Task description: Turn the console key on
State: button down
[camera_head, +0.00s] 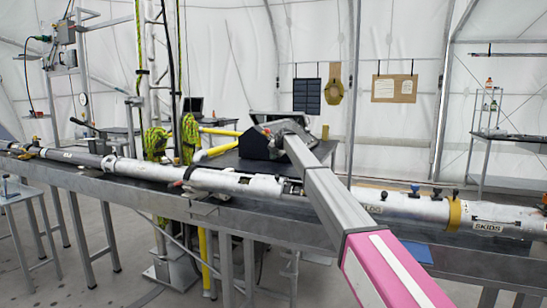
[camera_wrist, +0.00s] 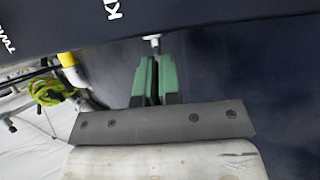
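The dark blue console panel (camera_wrist: 230,80) fills most of the wrist view, with part of a white label starting "K" at the top. The console key (camera_wrist: 153,40) is a small pale piece standing out from the panel. My gripper (camera_wrist: 156,60) has two green fingers close together, with the key's end between their tips. The fingers hide part of the key, so its turn angle cannot be read. In the head view the dark console (camera_head: 256,146) sits on a table behind the long tube, and my arm's end covers part of it.
A long silver tube (camera_head: 235,182) lies on a metal bench (camera_head: 150,189) across the head view, under my arm. Yellow-green rope (camera_head: 190,135) hangs left of the console. A shelf (camera_head: 490,135) stands at the right.

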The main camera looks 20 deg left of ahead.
jog(key=shift+d+y, duration=0.15)
jog(key=shift+y, duration=0.45)
jog(key=c, duration=1.3)
grip_release()
jog(key=v, duration=1)
jog(key=shift+s+d+r, duration=0.1)
jog(key=shift+s+d, duration=0.15)
jog(key=shift+s, duration=0.1)
